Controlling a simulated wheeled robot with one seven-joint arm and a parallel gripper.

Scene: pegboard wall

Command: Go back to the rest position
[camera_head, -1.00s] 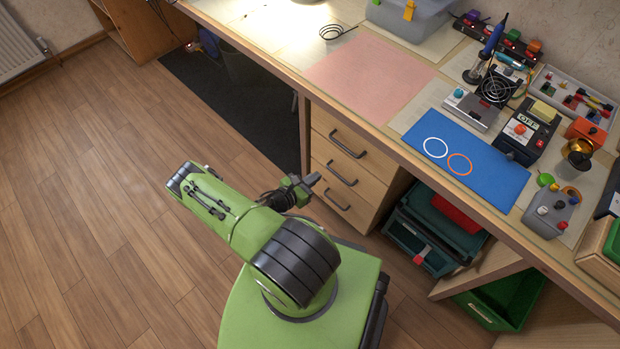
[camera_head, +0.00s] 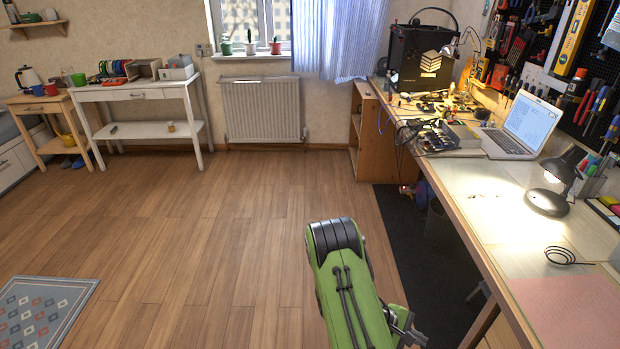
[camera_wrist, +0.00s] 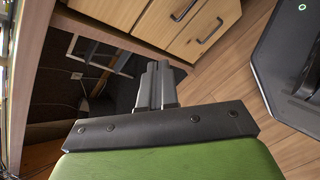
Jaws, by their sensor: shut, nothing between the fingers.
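My gripper (camera_wrist: 157,84) is in the middle of the wrist view, its two grey fingers together with nothing between them. It points toward the dark space under the workbench, beside a wooden drawer unit (camera_wrist: 190,25) with dark handles. In the head view my green arm is folded low at the bottom centre, over the wood floor and left of the workbench (camera_head: 440,190). Only part of the wrist end shows there, near the bottom edge, and the fingers are not clear in that view.
A dark mat (camera_head: 425,260) lies on the floor under the bench. A lit lamp (camera_head: 552,185), a laptop (camera_head: 525,125) and a pink mat (camera_head: 570,312) are on the bench. A radiator (camera_head: 262,110) and a white table (camera_head: 140,95) stand at the back. The floor at left is open.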

